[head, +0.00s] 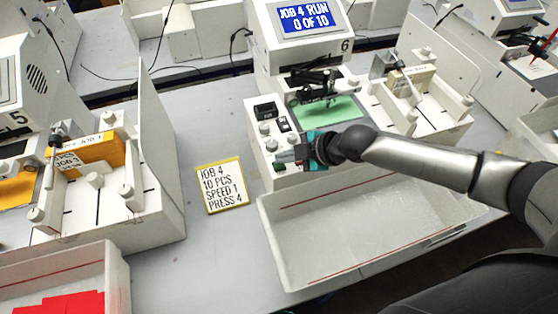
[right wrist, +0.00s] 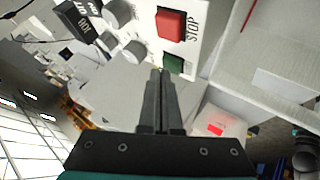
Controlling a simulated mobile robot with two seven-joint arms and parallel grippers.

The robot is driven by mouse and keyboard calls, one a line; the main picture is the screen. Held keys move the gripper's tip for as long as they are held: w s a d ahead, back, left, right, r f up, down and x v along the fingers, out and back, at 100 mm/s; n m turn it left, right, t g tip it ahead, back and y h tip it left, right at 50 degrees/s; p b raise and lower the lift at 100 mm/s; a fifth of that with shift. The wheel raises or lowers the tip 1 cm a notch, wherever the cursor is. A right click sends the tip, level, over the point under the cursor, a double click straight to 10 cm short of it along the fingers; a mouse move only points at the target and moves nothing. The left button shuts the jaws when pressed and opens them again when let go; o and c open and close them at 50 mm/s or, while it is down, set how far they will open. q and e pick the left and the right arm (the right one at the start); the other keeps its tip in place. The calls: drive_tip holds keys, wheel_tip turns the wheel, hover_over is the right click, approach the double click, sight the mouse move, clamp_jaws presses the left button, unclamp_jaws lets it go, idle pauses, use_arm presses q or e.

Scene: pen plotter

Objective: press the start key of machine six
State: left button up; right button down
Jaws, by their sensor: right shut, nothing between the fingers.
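Machine six (head: 300,55) stands at the top middle, marked 6. Its blue screen (head: 304,17) reads "JOB 4 RUN 0 OF 10". Its white control panel (head: 258,130) carries knobs, a switch and keys. In the right wrist view a green key (right wrist: 173,63) sits beside the red STOP key (right wrist: 170,24); its label is hidden. My right gripper (head: 289,158) is at the panel's front end, shut and empty. In the right wrist view its fingertips (right wrist: 159,72) are right by the green key; I cannot tell if they touch it. My left gripper is not in view.
A card (head: 222,186) reading "JOB 4, 10 PCS, SPEED 1, PRESS 4" lies left of the panel. An empty white tray (head: 345,267) sits in front of machine six. Machine five (head: 20,85) and its feeder stand left. Green material (head: 328,111) lies on the plotter bed.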

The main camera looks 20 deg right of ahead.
sight(284, 165)
drive_tip(key=shift+r, duration=0.55)
wheel_tip(284, 165, up, 5)
drive_tip(key=p, duration=0.5)
idle(0.7)
